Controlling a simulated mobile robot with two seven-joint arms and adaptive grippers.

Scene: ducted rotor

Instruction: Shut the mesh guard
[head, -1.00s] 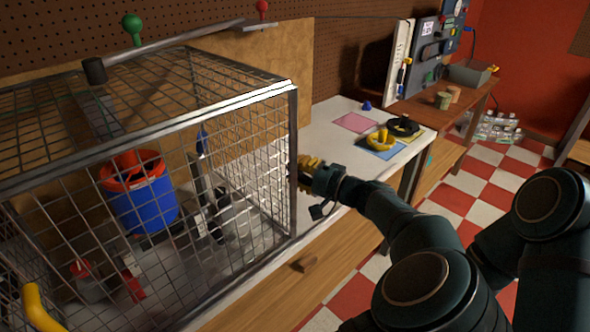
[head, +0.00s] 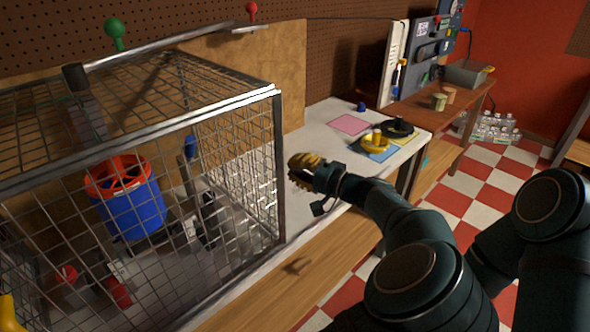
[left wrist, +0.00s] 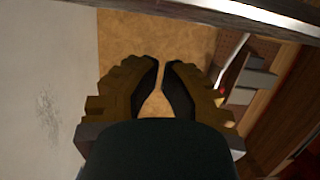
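The mesh guard (head: 278,165) is a metal-framed wire cage on the left of the bench, around a blue bucket-like body with a red rim (head: 130,200). I cannot tell from these views whether it is fully shut. A yellow handle (head: 8,314) is cut off at the lower left edge. My left gripper (head: 298,170) is just right of the guard's near right corner post, apart from it in the picture. In the left wrist view its fingertips (left wrist: 160,64) nearly meet, with nothing between them. My right gripper is out of view.
The white bench top (head: 318,140) right of the guard is mostly clear. Beyond it are a pink mat (head: 350,124), a yellow item (head: 376,139) and a black ring (head: 398,128).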

